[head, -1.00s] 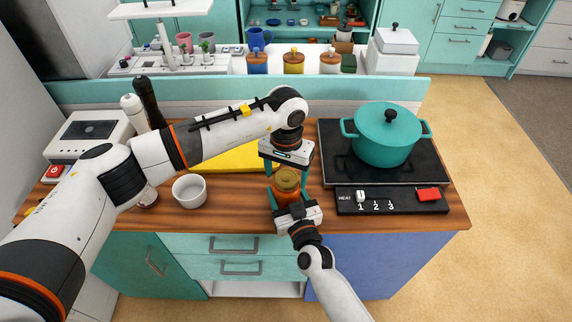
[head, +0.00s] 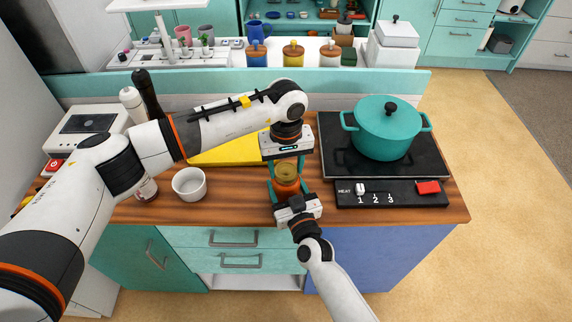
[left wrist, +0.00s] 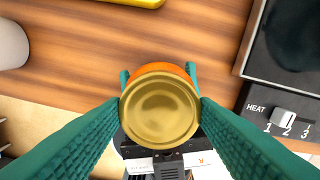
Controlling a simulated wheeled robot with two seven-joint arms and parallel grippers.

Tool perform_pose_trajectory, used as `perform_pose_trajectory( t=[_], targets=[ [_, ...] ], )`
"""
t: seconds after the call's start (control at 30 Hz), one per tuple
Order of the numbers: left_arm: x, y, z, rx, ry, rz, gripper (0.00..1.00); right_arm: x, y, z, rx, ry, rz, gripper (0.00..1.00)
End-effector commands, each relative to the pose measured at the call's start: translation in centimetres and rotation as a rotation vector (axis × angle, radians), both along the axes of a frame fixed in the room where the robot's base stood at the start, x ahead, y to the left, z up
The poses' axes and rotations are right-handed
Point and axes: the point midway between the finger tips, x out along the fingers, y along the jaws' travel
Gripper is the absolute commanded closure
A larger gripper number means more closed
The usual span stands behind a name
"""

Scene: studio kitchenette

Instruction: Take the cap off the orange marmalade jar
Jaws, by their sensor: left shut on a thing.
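The orange marmalade jar (head: 287,186) stands upright at the front of the wooden counter, with a gold cap (head: 287,171) at its top. My left gripper (head: 287,168) reaches down from above, its teal fingers shut on the cap's sides. In the left wrist view the cap (left wrist: 160,110) sits between the fingertips, and a strip of the orange jar (left wrist: 158,68) shows behind it. I cannot tell whether there is a gap between cap and jar. My right gripper (head: 288,188) comes from the front, its fingers on both sides of the jar, shut on it.
A white bowl (head: 189,184) stands to the left, and a yellow board (head: 225,151) lies behind. A black hob (head: 340,155) with a teal pot (head: 386,132) and a heat control panel (head: 400,199) are to the right. Bottles (head: 148,98) stand at the back left.

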Motion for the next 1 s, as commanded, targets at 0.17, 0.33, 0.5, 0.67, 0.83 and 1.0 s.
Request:
perform_pose_trajectory(
  t=[0.17,0.33,0.5,0.67,0.83,1.0],
  targets=[
    [0.05,0.10,0.04,0.003,-0.002,0.396,0.74,0.00,-0.09,-0.07,0.002,0.002,-0.002,1.00],
    [0.05,0.09,0.07,0.002,-0.002,0.782,0.74,0.01,-0.10,-0.07,0.002,0.002,-0.002,1.00],
    [0.03,0.08,0.09,0.002,-0.002,1.168,0.74,0.01,-0.10,-0.07,0.002,0.002,-0.002,1.00],
    [0.03,0.07,0.11,0.002,-0.002,1.533,0.74,0.01,-0.11,-0.07,0.002,0.002,-0.002,1.00],
    [0.02,0.05,0.12,0.003,-0.003,1.921,0.74,0.01,-0.11,-0.07,0.002,0.002,-0.002,1.00],
    [0.00,0.03,0.13,0.004,-0.002,2.309,0.74,0.01,-0.11,-0.07,0.002,0.002,-0.002,1.00]
  ],
)
